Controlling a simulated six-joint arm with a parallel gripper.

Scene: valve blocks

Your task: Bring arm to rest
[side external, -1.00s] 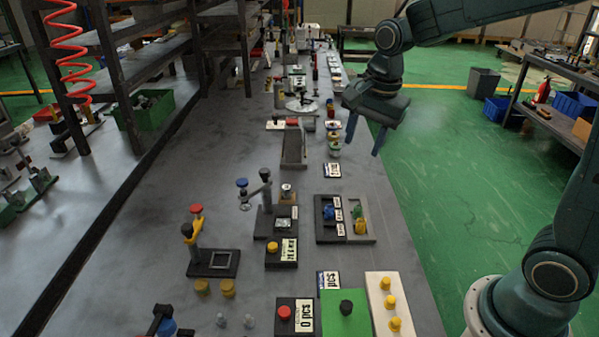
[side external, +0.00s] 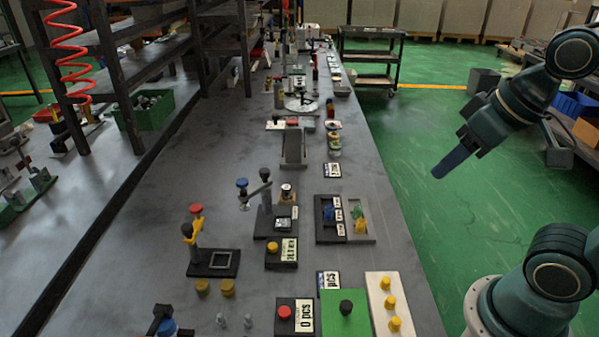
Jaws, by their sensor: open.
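My gripper (side external: 452,160) is to the right of the workbench (side external: 345,275), over the green floor. It is seen edge-on, with dark blue fingers pointing down and left. It is open and nothing shows between the fingers. On the bench stand a small press with a blue knob (side external: 242,184) and a fixture with a red knob and yellow lever (side external: 195,211). A dark tray (side external: 327,232) holds a blue part and a grey tray (side external: 370,240) beside it holds green and yellow parts.
A shelf rack (side external: 140,75) stands at the left. A black cart (side external: 370,55) stands at the back.

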